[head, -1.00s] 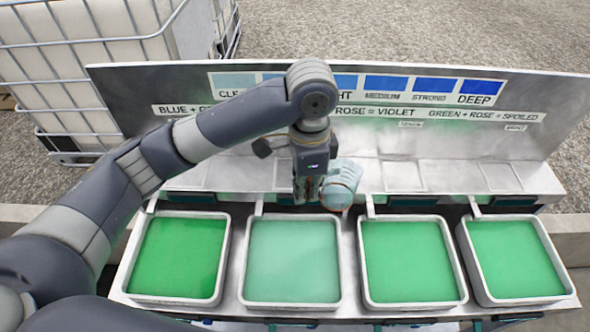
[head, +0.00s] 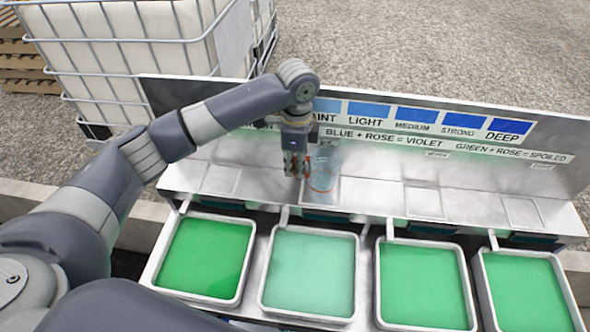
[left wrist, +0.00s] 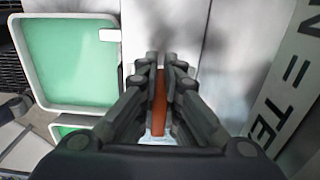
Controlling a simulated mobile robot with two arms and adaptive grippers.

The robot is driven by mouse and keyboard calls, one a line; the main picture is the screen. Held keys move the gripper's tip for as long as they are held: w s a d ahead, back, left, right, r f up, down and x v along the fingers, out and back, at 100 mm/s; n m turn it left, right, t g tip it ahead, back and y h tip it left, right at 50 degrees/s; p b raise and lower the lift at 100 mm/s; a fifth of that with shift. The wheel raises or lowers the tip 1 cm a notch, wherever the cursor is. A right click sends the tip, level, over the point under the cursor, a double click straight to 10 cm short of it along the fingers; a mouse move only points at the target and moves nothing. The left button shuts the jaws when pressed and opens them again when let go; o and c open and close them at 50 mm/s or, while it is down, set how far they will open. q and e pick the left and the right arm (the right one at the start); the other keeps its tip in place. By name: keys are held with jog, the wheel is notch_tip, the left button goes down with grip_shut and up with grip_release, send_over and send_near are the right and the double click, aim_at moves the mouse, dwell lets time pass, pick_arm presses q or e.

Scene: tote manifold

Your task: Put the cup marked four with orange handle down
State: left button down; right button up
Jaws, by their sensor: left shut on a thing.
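The cup (head: 322,172) is clear and pale blue, with an orange band showing near its base; no number can be read on it. It is upright at the metal shelf behind the second tray from the left. My left gripper (head: 295,170) is just left of the cup, pointing down. In the left wrist view its fingers (left wrist: 160,75) are shut on the orange handle (left wrist: 159,105), and the cup's body is mostly hidden under the gripper. I cannot tell whether the cup's base touches the shelf. My right gripper is not in view.
Several trays of green liquid stand in a row in front, including the second tray (head: 265,295). The metal shelf (head: 380,195) has square outlined spots. A panel (head: 550,140) with blue swatches and lettering rises behind. A caged white tank (head: 150,50) stands at the back left.

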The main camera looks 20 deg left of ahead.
aim_at(295, 173)
pick_arm(q)
notch_tip(295, 173, down, 3)
jog(key=shift+r+p, duration=0.2)
jog(key=shift+p, duration=0.65)
jog(key=shift+a+f, duration=0.1)
jog(key=shift+f, duration=0.4)
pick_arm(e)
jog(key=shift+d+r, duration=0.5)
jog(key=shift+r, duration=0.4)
pick_arm(q)
jog(key=c, duration=1.8)
grip_release()
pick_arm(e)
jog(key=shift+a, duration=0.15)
